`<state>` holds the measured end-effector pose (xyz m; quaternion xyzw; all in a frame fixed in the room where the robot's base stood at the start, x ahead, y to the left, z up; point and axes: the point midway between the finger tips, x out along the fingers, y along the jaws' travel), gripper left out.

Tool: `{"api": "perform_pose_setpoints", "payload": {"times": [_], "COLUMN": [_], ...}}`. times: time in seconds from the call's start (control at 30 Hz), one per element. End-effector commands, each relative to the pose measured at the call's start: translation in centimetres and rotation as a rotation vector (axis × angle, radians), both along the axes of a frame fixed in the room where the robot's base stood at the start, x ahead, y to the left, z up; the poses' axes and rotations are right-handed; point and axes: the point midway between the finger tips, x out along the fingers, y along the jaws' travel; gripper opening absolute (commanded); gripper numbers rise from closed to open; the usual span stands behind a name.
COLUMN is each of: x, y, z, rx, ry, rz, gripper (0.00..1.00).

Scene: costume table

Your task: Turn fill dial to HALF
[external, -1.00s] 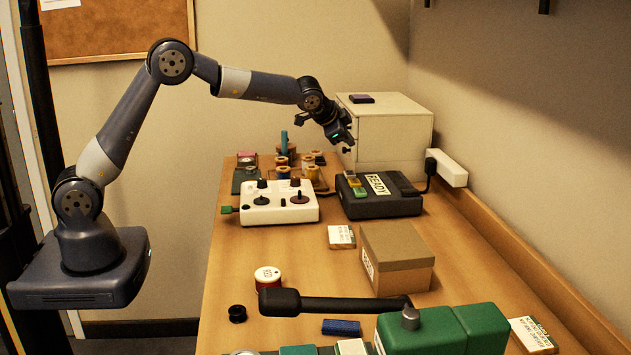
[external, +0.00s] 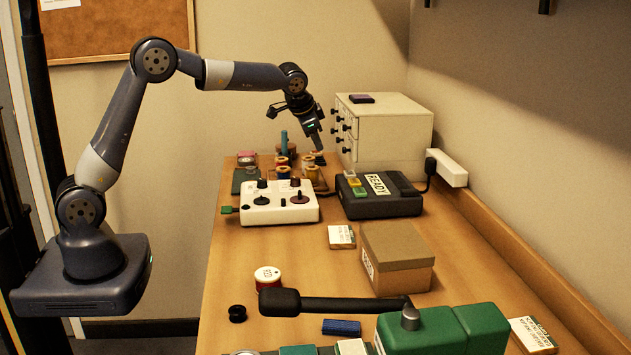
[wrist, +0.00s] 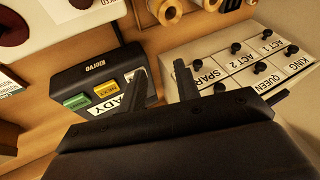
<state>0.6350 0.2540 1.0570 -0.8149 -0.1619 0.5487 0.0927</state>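I cannot read which is the fill dial or where any points. In the wrist view, part of the white box (wrist: 75,22) shows at the upper left with a maroon dial (wrist: 14,24) cut by the edge. My gripper (external: 319,146) is above and behind the box, pointing down. In the wrist view its two fingers (wrist: 163,82) are apart with nothing between them.
A black device (external: 378,202) labelled READY with coloured buttons is right of the box. A white drawer cabinet (external: 395,140) stands behind it. Thread spools (external: 311,174) stand behind the box. A cardboard box (external: 398,270) and a green machine (external: 440,330) are nearer the camera.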

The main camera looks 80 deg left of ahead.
Motion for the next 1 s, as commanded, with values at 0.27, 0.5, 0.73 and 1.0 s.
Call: {"api": "perform_pose_setpoints", "payload": {"times": [0.27,0.5,0.73,1.0], "x": [-11.4,-15.2,-15.4,-15.4], "y": [-2.0,-3.7,-3.8,-3.8], "z": [0.7,1.6,-1.0,-6.1], "rx": [-0.313,-0.431,-0.437,-0.436], "ry": [0.216,0.3,0.308,0.309], "rz": [0.231,0.285,0.287,0.286], "gripper": [0.48,0.48,0.48,0.48]}}
